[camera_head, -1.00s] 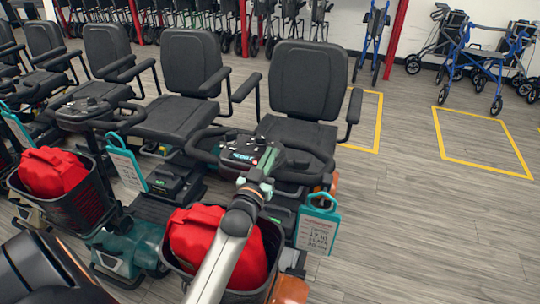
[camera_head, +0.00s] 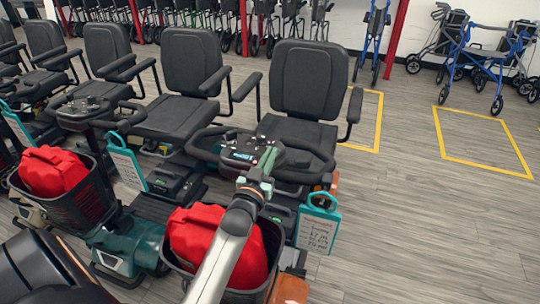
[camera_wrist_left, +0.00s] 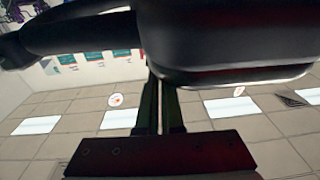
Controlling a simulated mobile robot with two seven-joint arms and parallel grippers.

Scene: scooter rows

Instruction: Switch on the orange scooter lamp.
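The orange scooter is the nearest one at the right end of the row; its orange body (camera_head: 290,290) shows below the front basket. Its dark tiller console (camera_head: 241,156) carries a small teal display and small controls; I cannot tell which one works the lamp. The lamp itself cannot be made out. My left gripper (camera_head: 267,162) is at the console's near right part, fingers pointing at it; contact cannot be told. In the left wrist view its two dark fingers (camera_wrist_left: 159,105) are together with nothing between them, below the black underside of the tiller (camera_wrist_left: 225,40). My right gripper is out of view.
A red bag (camera_head: 205,235) fills the orange scooter's basket beneath my left arm. A teal-framed tag (camera_head: 318,225) hangs at its right. A teal scooter (camera_head: 130,245) with another red bag (camera_head: 52,170) stands close at left. The floor (camera_head: 430,230) at right is clear.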

